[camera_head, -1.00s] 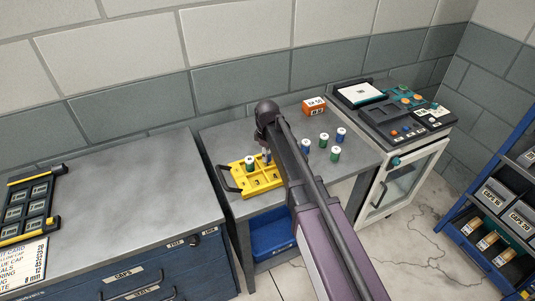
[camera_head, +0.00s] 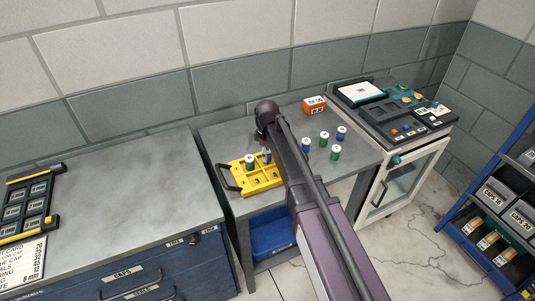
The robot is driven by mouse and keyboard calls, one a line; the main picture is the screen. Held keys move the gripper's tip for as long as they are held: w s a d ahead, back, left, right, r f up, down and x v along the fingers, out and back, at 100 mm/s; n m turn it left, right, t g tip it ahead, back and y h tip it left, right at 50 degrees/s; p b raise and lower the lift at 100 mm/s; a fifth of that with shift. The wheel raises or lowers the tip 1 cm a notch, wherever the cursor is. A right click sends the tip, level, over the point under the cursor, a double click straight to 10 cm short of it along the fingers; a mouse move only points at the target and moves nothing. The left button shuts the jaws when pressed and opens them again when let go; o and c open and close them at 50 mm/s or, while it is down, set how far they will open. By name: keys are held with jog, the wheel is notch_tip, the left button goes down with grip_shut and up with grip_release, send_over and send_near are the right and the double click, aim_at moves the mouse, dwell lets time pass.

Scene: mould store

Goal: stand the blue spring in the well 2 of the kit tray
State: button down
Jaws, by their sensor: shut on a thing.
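The yellow kit tray (camera_head: 262,184) lies on the grey table, its dark handle at the left. A green spring (camera_head: 249,161) stands in a well at its back left. A blue spring (camera_head: 267,156) shows just right of it, at the tray's back edge, under the end of my arm. My gripper is at that spot, but its fingers are hidden behind the arm. I cannot tell whether the blue spring touches the well floor. The well numbers are too small to read surely.
Several loose green and blue springs, such as a green one (camera_head: 335,152) and a blue one (camera_head: 341,133), stand right of my arm. An orange box (camera_head: 314,105) is at the back. A machine (camera_head: 395,110) stands right; a blue bin (camera_head: 271,232) sits below.

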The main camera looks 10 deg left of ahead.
dwell(0.3)
jog(key=shift+c, duration=0.8)
grip_release()
jog(key=c, duration=0.4)
jog(key=shift+r+p, duration=0.9)
jog(key=shift+p, duration=0.1)
jog(key=shift+r+p, duration=2.75)
jog(key=shift+r, duration=0.05)
